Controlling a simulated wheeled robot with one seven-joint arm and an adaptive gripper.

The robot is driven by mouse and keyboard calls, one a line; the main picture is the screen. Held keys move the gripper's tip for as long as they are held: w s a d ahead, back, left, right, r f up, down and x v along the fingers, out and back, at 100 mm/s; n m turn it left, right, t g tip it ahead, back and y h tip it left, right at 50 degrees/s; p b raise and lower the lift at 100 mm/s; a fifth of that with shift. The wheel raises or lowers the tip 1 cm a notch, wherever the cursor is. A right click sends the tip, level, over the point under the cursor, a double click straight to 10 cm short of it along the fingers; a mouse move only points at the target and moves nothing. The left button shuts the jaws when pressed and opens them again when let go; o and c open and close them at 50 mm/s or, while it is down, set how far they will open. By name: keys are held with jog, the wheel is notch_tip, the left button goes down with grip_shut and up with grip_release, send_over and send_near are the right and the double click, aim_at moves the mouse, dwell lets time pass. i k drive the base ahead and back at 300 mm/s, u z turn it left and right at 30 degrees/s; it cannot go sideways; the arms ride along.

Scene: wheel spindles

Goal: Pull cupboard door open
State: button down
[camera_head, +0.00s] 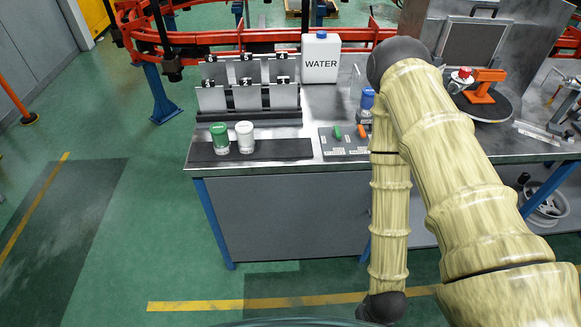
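A flat grey panel (285,215) closes the front of the workbench between blue legs. No gap or handle shows on it. Tall grey cabinet-like panels (35,45) stand at the top left, and they look closed. I cannot tell which of these is the cupboard door. My arm (450,190) rises from the lower right, bends at a dark elbow above the bench and hangs down in front of the bench to a dark joint near the bottom edge. My gripper is not visible.
The bench top (325,105) holds a white WATER canister (321,58), a green-lidded jar (220,138), a white-lidded jar (245,138) and a rack of grey plates (248,95). A wheel rim (545,205) lies under the bench at right. The green floor (150,220) at left is clear.

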aim_at(303, 215)
jog(key=z, duration=1.6)
jog(key=k, duration=1.05)
jog(key=u, duration=1.35)
jog(key=i, duration=0.55)
jog(key=u, duration=0.05)
